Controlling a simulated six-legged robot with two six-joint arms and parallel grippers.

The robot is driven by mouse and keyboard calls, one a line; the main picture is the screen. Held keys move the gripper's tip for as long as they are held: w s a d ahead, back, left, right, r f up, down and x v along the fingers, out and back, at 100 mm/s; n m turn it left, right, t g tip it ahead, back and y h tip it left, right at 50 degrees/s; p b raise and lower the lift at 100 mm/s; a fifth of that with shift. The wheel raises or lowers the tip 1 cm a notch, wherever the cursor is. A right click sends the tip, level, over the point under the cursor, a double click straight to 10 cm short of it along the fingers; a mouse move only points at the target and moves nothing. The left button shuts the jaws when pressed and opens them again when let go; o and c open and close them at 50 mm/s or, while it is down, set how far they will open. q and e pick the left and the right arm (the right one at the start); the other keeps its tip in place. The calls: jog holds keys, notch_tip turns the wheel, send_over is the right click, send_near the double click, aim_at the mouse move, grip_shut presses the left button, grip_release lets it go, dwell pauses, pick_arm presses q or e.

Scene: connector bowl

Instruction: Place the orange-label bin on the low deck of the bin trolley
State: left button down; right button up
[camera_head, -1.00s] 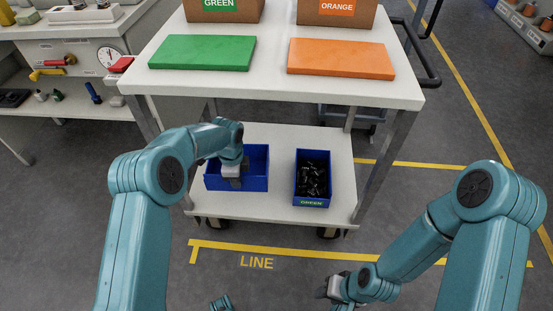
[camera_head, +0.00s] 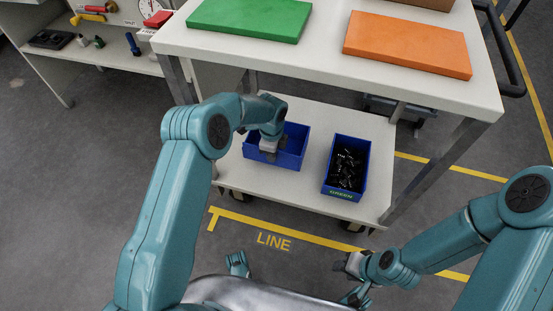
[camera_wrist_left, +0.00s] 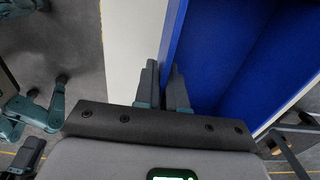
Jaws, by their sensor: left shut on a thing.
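A blue bin (camera_head: 291,153), empty inside as far as I see, is at the left part of the trolley's low deck (camera_head: 290,187). Its label is hidden, so I cannot read its colour. My left gripper (camera_head: 268,150) is shut on the bin's near wall. In the left wrist view, the fingers (camera_wrist_left: 164,80) straddle the wall of the blue bin (camera_wrist_left: 225,60). I cannot tell whether its base touches the deck. My right gripper (camera_head: 350,265) hangs low over the floor at the right, away from the bins; its jaw opening is unclear.
A blue bin with a green label (camera_head: 343,193), full of dark parts, stands to the right on the same deck. The upper deck (camera_head: 330,45) above carries a green mat (camera_head: 250,18) and an orange mat (camera_head: 408,43). A trolley leg (camera_head: 435,170) rises at the right.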

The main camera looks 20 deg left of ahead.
aim_at(272, 164)
pick_arm(q)
notch_tip(272, 164, down, 4)
jog(key=shift+f+b, duration=0.1)
jog(key=shift+b, duration=0.6)
jog(key=shift+f, duration=0.15)
jog(key=c, duration=1.2)
grip_release()
jog(key=shift+r, duration=0.35)
notch_tip(272, 164, up, 7)
jog(key=p, duration=0.3)
jog(key=shift+r, duration=0.1)
